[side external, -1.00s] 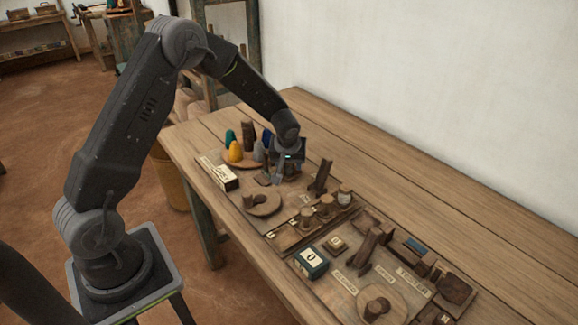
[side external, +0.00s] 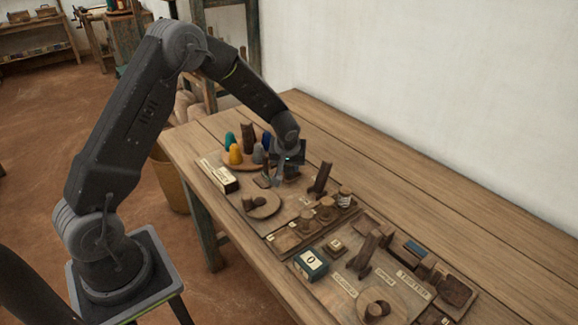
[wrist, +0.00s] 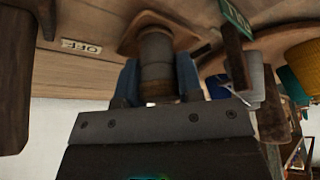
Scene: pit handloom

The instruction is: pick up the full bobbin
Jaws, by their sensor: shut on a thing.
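My gripper (side external: 285,172) is over the far left part of the wooden board on the bench. In the wrist view its two bluish fingers (wrist: 157,85) stand on either side of a grey cylinder with brown ends, which looks like the bobbin (wrist: 157,68), and they are shut on it. The bobbin is upright against a wooden base piece (wrist: 130,40); I cannot tell whether they touch. In the side view the bobbin is mostly hidden by my gripper.
Coloured cones, including a yellow one (side external: 236,155), stand close left of my gripper on a round wooden plate. An upright wooden post (side external: 320,180) stands close right. Several wooden spools (side external: 326,208) and a dark numbered box (side external: 310,264) are nearer. The bench's far side (side external: 400,185) is clear.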

